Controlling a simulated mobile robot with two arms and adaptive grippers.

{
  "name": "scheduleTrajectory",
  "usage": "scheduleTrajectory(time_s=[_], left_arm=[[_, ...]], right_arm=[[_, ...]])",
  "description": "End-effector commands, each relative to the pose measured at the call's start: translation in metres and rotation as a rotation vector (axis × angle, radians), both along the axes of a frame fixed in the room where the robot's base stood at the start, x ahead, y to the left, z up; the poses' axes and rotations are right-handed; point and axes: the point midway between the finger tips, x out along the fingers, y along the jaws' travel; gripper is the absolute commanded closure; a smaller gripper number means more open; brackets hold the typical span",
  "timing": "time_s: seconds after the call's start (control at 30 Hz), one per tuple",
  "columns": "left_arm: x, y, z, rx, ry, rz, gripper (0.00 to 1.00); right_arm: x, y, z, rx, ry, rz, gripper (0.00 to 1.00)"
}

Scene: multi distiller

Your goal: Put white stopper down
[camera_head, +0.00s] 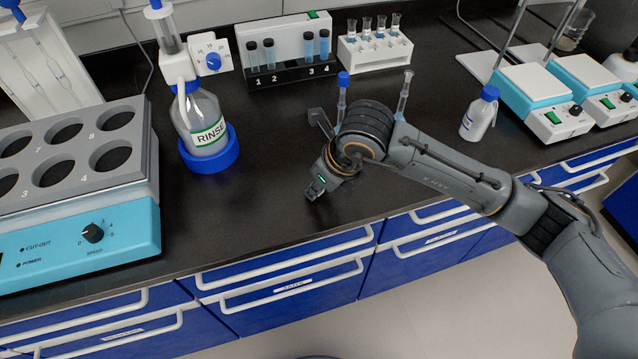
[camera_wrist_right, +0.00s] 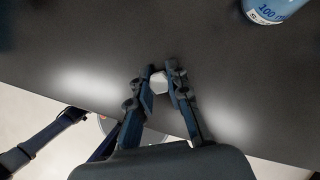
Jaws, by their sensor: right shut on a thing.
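The white stopper (camera_wrist_right: 158,83) shows in the right wrist view as a small pale piece between my right fingertips. My right gripper (camera_wrist_right: 160,76) is shut on it, above the dark countertop (camera_wrist_right: 100,50) and near its front edge. In the head view my right arm reaches in from the right, with the wrist over the counter, right of the RINSE bottle. The stopper is hidden there. I cannot tell whether it touches the counter. My left gripper is not in view.
The RINSE bottle (camera_head: 205,130) stands left of my right wrist. Slim glassware (camera_head: 342,98) with a blue top stands just behind the wrist. A white tube rack (camera_head: 375,52) is farther back. A small blue-capped bottle (camera_head: 479,114) stands right. Bare counter (camera_head: 265,215) lies left of the gripper.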

Motion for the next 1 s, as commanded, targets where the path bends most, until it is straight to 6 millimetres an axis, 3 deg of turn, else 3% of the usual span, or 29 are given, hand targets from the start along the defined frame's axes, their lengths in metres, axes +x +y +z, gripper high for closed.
scheduleTrajectory(time_s=[0.03,0.13,0.57,1.0], left_arm=[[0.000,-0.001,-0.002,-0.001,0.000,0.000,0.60],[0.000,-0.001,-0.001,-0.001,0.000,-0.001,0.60],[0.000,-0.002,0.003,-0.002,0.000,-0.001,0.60],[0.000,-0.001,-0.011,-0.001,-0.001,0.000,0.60]], right_arm=[[0.000,0.000,-0.001,0.000,0.000,0.000,0.79],[0.000,0.000,-0.001,0.000,0.000,0.000,0.60],[0.000,-0.001,0.007,0.001,-0.002,0.000,0.60],[-0.023,-0.027,0.088,0.000,-0.006,-0.001,0.60]])
